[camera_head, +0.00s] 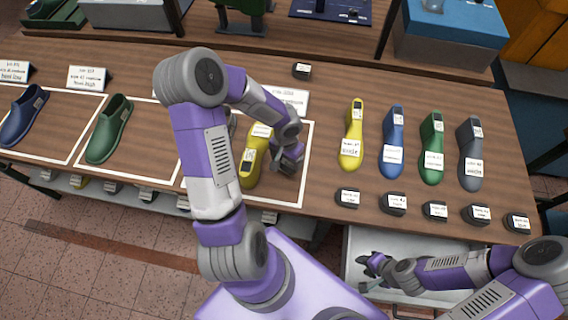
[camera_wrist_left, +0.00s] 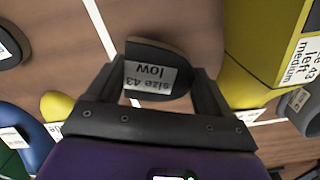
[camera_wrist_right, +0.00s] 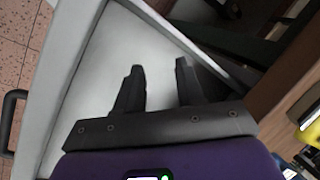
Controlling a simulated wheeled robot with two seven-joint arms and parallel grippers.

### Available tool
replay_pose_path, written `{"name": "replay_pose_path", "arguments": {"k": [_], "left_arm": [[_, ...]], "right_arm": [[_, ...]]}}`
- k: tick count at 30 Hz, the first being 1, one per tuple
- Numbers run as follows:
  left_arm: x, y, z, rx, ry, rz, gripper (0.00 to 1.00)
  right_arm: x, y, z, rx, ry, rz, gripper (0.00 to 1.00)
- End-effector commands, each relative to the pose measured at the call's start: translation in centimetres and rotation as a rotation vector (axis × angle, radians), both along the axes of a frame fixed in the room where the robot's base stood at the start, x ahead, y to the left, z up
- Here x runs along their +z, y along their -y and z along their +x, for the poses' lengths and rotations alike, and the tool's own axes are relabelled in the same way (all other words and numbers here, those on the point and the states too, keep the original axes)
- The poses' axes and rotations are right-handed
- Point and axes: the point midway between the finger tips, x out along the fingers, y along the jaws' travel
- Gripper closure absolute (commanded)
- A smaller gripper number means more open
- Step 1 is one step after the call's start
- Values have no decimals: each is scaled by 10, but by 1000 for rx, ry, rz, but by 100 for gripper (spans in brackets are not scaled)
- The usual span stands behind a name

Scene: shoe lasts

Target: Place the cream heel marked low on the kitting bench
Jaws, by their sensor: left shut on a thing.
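My left gripper (camera_head: 289,163) is shut on a dark heel with a paler edge (camera_wrist_left: 157,70); its white label reads "size 43 low". The gripper is over the kitting bench, inside a white-outlined area just right of a yellow shoe last (camera_head: 251,164). In the left wrist view the yellow last (camera_wrist_left: 262,50) carries a label with "left" and "medium". Whether the held heel touches the bench is unclear. My right gripper (camera_wrist_right: 160,80) is open and empty over a pale tray or drawer; in the head view it shows (camera_head: 375,264) below the bench edge.
Several dark labelled heels (camera_head: 394,203) line the front right of the wooden bench (camera_head: 330,112). Behind them stand yellow, blue, green (camera_head: 431,148) and grey lasts. One dark heel (camera_head: 302,71) sits at the back. A green shoe (camera_head: 108,130) and a blue shoe (camera_head: 23,115) lie at left.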

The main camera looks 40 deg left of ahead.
Motion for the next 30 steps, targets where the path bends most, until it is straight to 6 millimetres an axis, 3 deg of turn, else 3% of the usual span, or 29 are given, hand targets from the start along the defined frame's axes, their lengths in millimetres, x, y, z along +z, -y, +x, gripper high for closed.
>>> {"name": "replay_pose_path", "arguments": {"k": [6,19,20,23,30], "left_arm": [[-31,0,-1,1,-4,-1,50],[-36,0,0,1,-1,0,50],[-36,0,-1,1,-2,0,18],[-35,0,-1,1,-2,0,3],[-34,0,-1,1,-2,0,0]], "right_arm": [[-8,0,0,0,0,0,62],[-13,0,0,0,0,0,62],[-13,0,0,0,0,0,62],[-12,0,0,0,0,0,62],[-11,0,0,0,0,0,62]]}}
